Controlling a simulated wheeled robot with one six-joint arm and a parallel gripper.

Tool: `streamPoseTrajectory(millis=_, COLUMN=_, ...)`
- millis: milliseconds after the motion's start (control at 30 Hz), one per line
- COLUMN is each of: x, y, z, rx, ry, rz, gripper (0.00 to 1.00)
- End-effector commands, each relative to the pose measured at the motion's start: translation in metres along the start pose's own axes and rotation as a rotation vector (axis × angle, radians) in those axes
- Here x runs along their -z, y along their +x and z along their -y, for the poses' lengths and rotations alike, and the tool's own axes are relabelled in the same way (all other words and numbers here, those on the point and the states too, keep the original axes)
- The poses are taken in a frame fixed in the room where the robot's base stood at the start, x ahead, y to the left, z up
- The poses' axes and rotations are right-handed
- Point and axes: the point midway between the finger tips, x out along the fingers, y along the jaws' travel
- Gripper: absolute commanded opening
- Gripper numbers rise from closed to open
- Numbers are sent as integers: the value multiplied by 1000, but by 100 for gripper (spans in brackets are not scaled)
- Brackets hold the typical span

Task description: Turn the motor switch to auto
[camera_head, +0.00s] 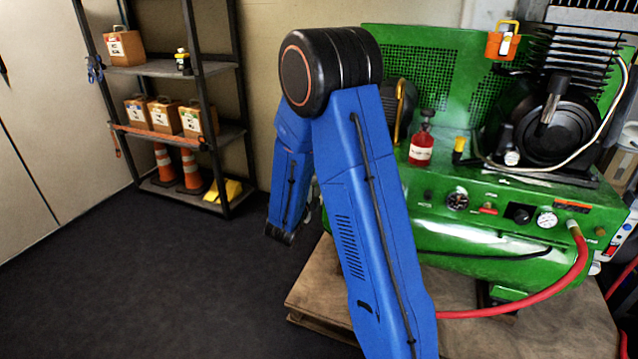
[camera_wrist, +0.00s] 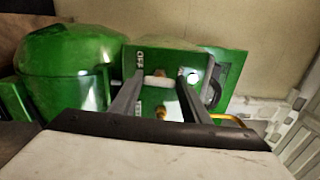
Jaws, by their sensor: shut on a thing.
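In the wrist view, the two dark fingers of my gripper (camera_wrist: 158,76) reach toward a green panel (camera_wrist: 149,101) on the end of the green machine. A short pale knob (camera_wrist: 157,80) lies between the fingertips, and my gripper is shut on it. It appears to be the motor switch, but its setting and any auto mark cannot be read. In the head view, the green compressor (camera_head: 470,243) stands on a wooden base, and my blue arm hides my gripper and the switch.
A brass fitting (camera_wrist: 161,113) and a round white spot (camera_wrist: 192,76) are close to the fingers. A red hose (camera_head: 545,292) curves from the machine's front. A red bottle (camera_head: 421,140) stands on top. A shelf (camera_head: 165,68) is at the left; the dark floor before it is clear.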

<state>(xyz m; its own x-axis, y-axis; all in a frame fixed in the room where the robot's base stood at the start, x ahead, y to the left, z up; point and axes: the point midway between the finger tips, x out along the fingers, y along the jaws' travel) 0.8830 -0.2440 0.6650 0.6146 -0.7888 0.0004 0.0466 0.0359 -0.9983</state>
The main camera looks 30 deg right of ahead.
Motion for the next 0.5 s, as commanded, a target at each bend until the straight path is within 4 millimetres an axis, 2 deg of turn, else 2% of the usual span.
streamPoseTrajectory(millis=500, x=-1, y=-1, z=-1, rx=-2, ry=-77, rz=3, gripper=20)
